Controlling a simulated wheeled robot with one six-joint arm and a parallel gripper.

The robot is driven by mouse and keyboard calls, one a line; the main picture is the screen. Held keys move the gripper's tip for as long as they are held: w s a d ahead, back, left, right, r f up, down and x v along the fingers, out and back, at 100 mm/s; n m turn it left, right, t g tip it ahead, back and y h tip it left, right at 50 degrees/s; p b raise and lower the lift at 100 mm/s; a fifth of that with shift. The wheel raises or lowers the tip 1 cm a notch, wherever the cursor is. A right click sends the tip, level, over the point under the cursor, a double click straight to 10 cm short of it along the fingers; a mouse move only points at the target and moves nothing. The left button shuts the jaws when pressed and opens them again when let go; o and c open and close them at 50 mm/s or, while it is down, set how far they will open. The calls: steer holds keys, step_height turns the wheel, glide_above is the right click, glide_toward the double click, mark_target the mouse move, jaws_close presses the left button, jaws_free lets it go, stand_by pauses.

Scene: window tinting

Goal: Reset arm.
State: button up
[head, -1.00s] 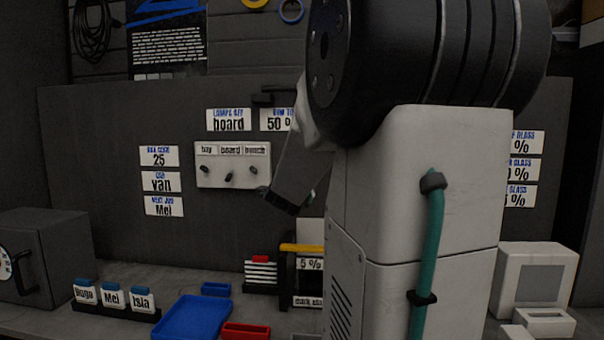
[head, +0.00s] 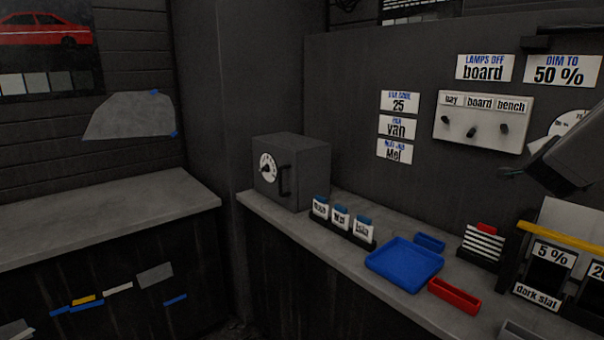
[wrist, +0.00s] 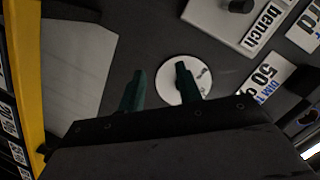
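My gripper (wrist: 161,69) shows in the wrist view with its two dark green fingers apart and nothing between them. A white round dial (wrist: 196,92) with a dark knob is on the wall behind the right finger. In the head view my arm's dark end (head: 572,163) comes in from the right edge, in front of the wall and to the right of the switch panel (head: 484,122). The fingertips are too small and dark there to tell apart. The panel has three knobs labelled bay, board and bench. Most of my arm is outside the head view.
A yellow-topped rack (head: 560,238) stands close below my arm. The bench holds a grey safe (head: 305,172), name cards (head: 341,218), a blue tray (head: 404,264), a red tray (head: 454,294) and a stack of slats (head: 482,243). A bare counter (head: 110,215) is at left.

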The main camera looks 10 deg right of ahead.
steer(key=s+a+f+n+g+y, duration=0.1)
steer(key=a+f+n+y, duration=0.4)
steer(key=a, duration=0.6)
steer(key=s+a+f+n+g+y, duration=0.1)
steer(key=a+f+n+y, duration=0.4)
steer(key=a, duration=0.5)
steer(key=s+a+f+n+g+y, duration=0.1)
steer(key=s+a+n+g, duration=0.4)
steer(key=s+a+n, duration=0.6)
steer(key=s+a+y, duration=0.1)
steer(key=s+a, duration=0.6)
steer(key=a, duration=0.1)
steer(key=shift+a+f+g, duration=0.15)
steer(key=shift+f+g, duration=0.25)
